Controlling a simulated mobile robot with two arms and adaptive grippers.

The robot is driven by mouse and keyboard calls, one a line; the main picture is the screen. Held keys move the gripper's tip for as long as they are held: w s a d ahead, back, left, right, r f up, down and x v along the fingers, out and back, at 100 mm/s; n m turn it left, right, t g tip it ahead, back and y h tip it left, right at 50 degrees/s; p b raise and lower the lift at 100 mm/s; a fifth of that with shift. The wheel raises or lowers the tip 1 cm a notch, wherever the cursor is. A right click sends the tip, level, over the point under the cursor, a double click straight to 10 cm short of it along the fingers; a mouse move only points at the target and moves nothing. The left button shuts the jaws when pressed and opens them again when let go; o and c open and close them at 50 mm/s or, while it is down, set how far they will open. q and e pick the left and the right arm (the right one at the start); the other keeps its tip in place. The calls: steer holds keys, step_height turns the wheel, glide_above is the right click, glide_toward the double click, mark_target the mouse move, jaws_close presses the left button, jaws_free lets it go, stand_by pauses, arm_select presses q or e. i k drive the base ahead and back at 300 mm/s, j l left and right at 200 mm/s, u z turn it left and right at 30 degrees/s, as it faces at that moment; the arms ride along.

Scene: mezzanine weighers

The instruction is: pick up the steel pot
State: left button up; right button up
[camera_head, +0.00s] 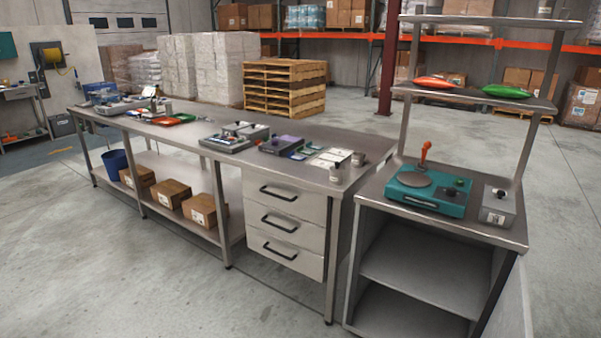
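No large pot shows. Neither of my grippers is in view.
Trays and devices, including a grey weigher (226,143), crowd the bench top. Right of it, a shelved steel stand (490,232) holds a teal weigher (430,195) and a grey box (497,207). Concrete floor in front is clear.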

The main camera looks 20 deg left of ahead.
mark_target(336, 179)
steer(key=i+j, duration=1)
steer(key=j+u, duration=0.05)
